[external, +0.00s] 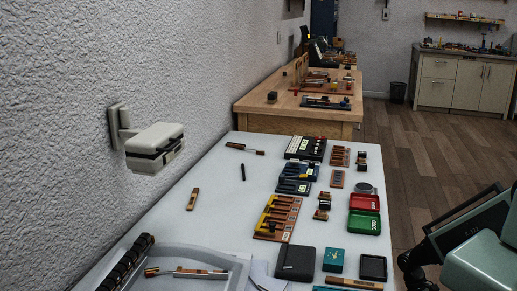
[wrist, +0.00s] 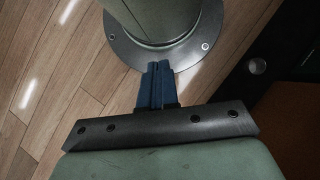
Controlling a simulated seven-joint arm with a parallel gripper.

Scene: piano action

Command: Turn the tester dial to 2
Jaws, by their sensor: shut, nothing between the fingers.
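I cannot pick out the tester dial or its numbers for certain in the external view. A black unit with white markings (external: 306,148) stands at the far end of the white table. A small teal box (external: 333,260) with dark detail on top sits nearer the front; its markings are too small to read. My gripper (wrist: 157,70) shows in the wrist view with its blue fingers shut and empty, over the wooden floor and away from the table's objects. The fingertips are not identifiable in the external view.
The white table (external: 213,165) holds red (external: 365,202) and green (external: 364,223) trays, a black box (external: 295,263), a black tray (external: 373,267) and several small wooden parts. Its left middle is mostly clear. A wall-mounted device (external: 155,147) juts out at left. My arm occupies the lower right.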

